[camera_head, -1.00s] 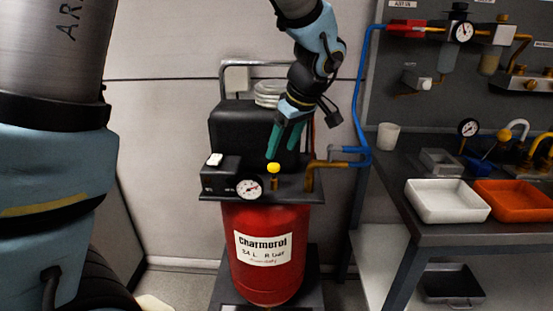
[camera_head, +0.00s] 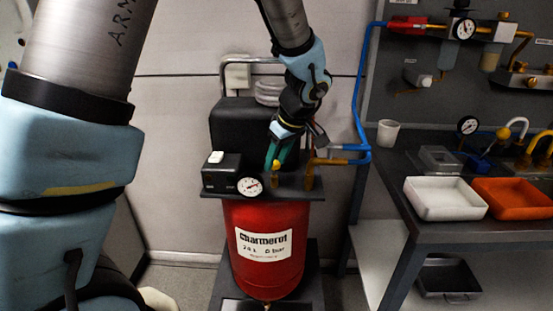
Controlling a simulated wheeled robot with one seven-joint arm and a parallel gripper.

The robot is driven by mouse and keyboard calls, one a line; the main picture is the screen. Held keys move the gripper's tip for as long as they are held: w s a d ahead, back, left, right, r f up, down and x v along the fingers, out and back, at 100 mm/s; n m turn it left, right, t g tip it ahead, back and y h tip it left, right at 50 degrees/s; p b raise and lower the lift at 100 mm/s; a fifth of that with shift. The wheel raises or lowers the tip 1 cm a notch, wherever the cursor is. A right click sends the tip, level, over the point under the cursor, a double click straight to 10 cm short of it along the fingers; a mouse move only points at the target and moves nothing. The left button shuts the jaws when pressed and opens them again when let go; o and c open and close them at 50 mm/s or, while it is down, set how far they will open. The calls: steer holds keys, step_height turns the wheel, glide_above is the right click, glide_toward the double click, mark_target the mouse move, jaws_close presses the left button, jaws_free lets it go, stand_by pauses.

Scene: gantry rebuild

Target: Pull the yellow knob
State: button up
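The yellow knob (camera_head: 277,166) sits on a short brass stem on the dark top plate of a red compressor tank (camera_head: 262,220). My gripper (camera_head: 276,163) reaches down from above with green fingers. Its fingertips are at the knob, which partly shows between or in front of them. I cannot tell whether the fingers touch the knob or have closed on it.
A round gauge (camera_head: 249,186) and a black switch box (camera_head: 221,173) stand left of the knob. A brass and blue pipe (camera_head: 345,155) runs to the right. A workbench with a white tray (camera_head: 444,199) and an orange tray (camera_head: 510,198) is at the right.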

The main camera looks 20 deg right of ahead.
jaws_close()
